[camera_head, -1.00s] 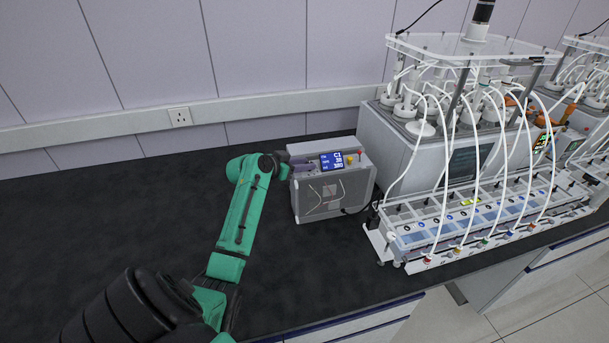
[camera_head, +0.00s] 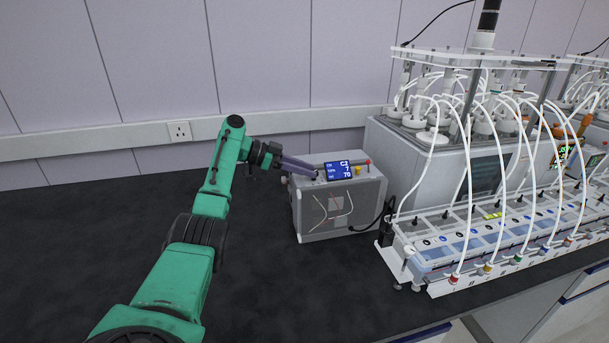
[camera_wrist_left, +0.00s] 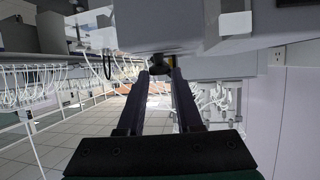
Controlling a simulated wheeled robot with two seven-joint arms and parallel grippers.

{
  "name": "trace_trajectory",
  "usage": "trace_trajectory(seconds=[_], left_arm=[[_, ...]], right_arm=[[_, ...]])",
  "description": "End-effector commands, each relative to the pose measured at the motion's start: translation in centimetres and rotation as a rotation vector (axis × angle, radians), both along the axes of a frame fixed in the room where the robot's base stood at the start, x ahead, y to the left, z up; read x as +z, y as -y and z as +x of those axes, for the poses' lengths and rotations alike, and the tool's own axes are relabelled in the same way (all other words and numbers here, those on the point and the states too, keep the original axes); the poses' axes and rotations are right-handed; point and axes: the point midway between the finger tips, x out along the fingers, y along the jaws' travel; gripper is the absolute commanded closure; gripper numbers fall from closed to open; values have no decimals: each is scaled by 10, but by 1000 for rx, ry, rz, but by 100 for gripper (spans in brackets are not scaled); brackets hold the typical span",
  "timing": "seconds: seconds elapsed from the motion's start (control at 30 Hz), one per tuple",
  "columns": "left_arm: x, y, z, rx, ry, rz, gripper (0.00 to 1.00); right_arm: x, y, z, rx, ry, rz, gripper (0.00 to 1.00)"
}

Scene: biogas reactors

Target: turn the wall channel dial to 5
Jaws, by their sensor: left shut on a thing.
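A grey control box (camera_head: 338,209) with a small blue display (camera_head: 339,171) stands on the black bench. The display's top line appears to read C2. My left gripper (camera_head: 316,172) reaches in from the left, and its fingertips are at the top left of the box, beside the display. In the left wrist view, a small dark round dial (camera_wrist_left: 159,67) sits between the fingertips, and the gripper is shut on it. The dial's markings cannot be read. In the head view the fingers hide the dial. My right gripper is not in view.
The reactor rig (camera_head: 455,150) with white tubes fills the right side. A wall socket (camera_head: 180,131) is behind. The bench (camera_head: 75,230) at left is clear.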

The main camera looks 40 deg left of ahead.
Motion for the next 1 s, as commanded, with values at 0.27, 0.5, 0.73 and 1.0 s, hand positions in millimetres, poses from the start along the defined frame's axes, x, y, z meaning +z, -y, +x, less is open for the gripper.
trace_trajectory(seconds=[0.27, 0.5, 0.73, 1.0], left_arm=[[-5, 2, 1, -34, -9, -2, 100], [-6, 3, 0, -36, -13, -2, 100], [-5, 3, 0, -35, -12, -2, 36], [-3, 1, 1, -31, -7, -1, 36]], right_arm=[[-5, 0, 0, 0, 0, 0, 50], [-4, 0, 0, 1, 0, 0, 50], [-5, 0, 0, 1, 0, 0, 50], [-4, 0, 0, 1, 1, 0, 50]])
